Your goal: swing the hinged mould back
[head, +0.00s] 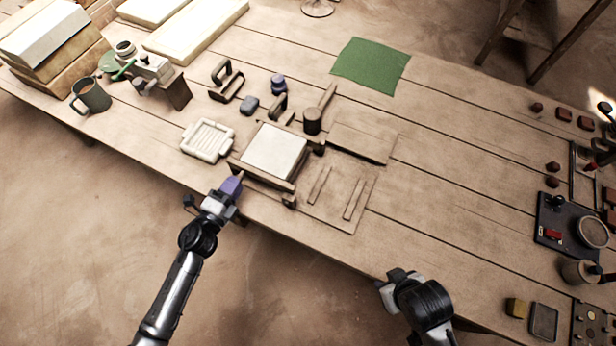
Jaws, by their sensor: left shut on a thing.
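The hinged mould (263,174) lies on the table left of centre, a dark wooden frame around a pale flat slab (274,150). To its right is a flat wooden board (331,204) with raised strips. My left gripper (231,187) is at the mould's near left corner, shut on a purple handle (232,185) with a wooden tip that reaches the mould's edge. I cannot tell exactly how they join. My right gripper (391,280) is at the table's front edge, away from the mould; its finger opening is hidden.
A pale ribbed tray (208,140) stands just left of the mould. A round dark wooden tool (312,121) and small handled tools (226,80) are behind it. A green cloth (371,66) lies further back.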

